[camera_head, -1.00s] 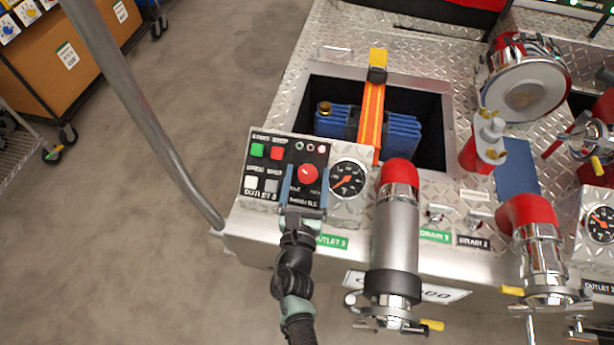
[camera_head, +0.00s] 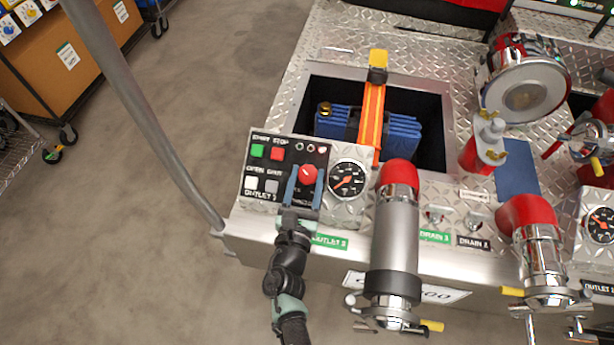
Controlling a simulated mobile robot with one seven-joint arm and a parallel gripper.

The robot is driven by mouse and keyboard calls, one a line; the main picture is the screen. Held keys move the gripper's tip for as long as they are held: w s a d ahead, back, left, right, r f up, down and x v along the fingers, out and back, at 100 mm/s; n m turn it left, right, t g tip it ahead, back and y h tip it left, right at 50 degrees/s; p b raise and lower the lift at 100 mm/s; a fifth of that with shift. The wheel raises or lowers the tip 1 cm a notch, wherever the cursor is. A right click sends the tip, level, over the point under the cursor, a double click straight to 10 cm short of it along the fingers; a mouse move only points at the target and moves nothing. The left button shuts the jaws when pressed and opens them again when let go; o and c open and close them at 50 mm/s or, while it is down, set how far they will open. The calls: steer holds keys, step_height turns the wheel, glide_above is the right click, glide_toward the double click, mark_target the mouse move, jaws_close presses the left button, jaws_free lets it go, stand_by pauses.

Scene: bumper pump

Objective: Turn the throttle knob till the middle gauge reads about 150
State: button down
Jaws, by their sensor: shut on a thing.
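The red throttle knob (camera_head: 307,174) sits on the black part of the control panel, below three small indicator lights. My gripper (camera_head: 305,187) comes up from below with its two blue fingers on either side of the knob, shut on it. The fingers hide part of the throttle label. The round black gauge (camera_head: 348,179) is just right of the knob; its orange needle points to the lower left. Its numbers are too small to read. Another gauge (camera_head: 602,224) shows at the right edge.
Green and red buttons (camera_head: 267,152) and white and grey buttons (camera_head: 261,185) are left of the knob. A silver pipe with a red elbow (camera_head: 395,225) stands close to the right. A grey curved rail (camera_head: 150,120) rises at the left.

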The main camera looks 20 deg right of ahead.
steer(key=m+g+h, duration=0.1)
steer(key=m, duration=0.1)
steer(key=m+g+h, duration=0.1)
steer(key=m+h, duration=0.1)
steer(key=shift+w+a+f+g+b, duration=0.15)
steer(key=shift+a+g+b, duration=0.05)
steer(key=shift+g+b, duration=0.15)
steer(key=m+g+h+b, duration=0.2)
steer(key=m+g, duration=0.1)
steer(key=m, duration=0.1)
steer(key=shift+w, duration=0.1)
steer(key=m+g+h+b, duration=0.1)
steer(key=m+g+b, duration=0.2)
steer(key=m+g, duration=0.1)
steer(key=shift+w+a+m+g, duration=0.1)
steer(key=shift+m+g, duration=0.25)
steer(key=shift+m, duration=0.05)
steer(key=shift+m+g+b, duration=0.7)
steer(key=shift+m+g, duration=0.1)
steer(key=shift+g, duration=0.1)
steer(key=shift+r, duration=0.2)
steer(key=shift+c, duration=1.4)
jaws_free()
